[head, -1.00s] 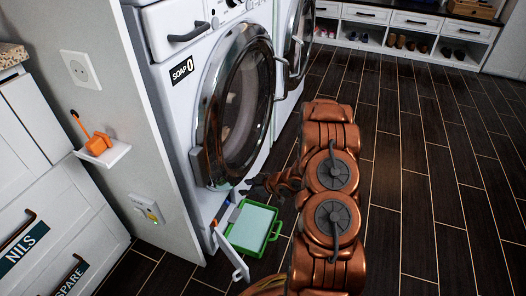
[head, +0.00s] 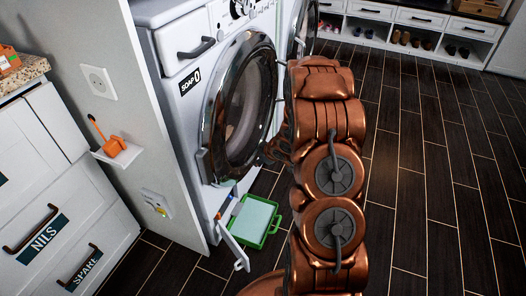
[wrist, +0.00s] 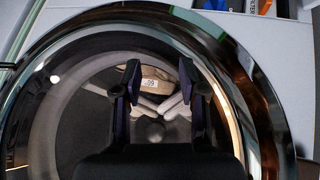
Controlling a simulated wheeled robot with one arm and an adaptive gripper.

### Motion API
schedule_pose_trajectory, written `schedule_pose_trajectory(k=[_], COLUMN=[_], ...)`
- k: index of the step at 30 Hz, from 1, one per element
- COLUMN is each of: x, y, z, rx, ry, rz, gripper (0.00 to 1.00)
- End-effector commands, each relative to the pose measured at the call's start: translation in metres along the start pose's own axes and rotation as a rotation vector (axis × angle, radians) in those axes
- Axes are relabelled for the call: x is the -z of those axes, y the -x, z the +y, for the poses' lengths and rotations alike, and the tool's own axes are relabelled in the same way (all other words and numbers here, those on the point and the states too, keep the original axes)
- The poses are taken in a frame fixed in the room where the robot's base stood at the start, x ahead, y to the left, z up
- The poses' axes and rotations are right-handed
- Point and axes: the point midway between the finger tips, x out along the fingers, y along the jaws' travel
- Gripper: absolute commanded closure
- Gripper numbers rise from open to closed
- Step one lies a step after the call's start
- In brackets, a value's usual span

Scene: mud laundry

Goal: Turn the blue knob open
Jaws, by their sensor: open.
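A small blue part (head: 235,191), which may be the knob, shows at the open hatch low on the front of the white washer (head: 178,115). A blue piece (wrist: 253,6) also shows at the top edge of the wrist view, beside an orange one (wrist: 265,7). Its shape and how far it is turned are too small to tell. My gripper (head: 272,152) is in front of the round washer door (head: 211,125), above the hatch. In the wrist view its two dark fingers (wrist: 160,80) stand apart with nothing held, facing the door glass.
The hatch flap (head: 232,246) hangs open. A green tray (head: 278,226) with a pale inside lies on the floor below the door. A red-orange part (head: 218,216) sits near the hatch. A wall shelf (head: 123,153) is left. Dark floor (head: 410,200) is clear on the right.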

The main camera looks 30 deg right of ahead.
Motion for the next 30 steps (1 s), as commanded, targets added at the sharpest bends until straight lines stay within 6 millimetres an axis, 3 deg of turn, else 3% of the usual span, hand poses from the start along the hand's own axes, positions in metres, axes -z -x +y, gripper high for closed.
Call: schedule_pose_trajectory(k=[7,19,25,30], x=[0.009,0.01,0.014,0.021], y=[0.02,0.023,0.033,0.065], z=[0.007,0.009,0.011,0.012], rx=[-0.023,-0.029,-0.046,-0.091], ry=[-0.005,-0.009,-0.012,-0.039], rz=[-0.042,-0.05,-0.081,-0.181], gripper=[0.58,0.57,0.36,0.19])
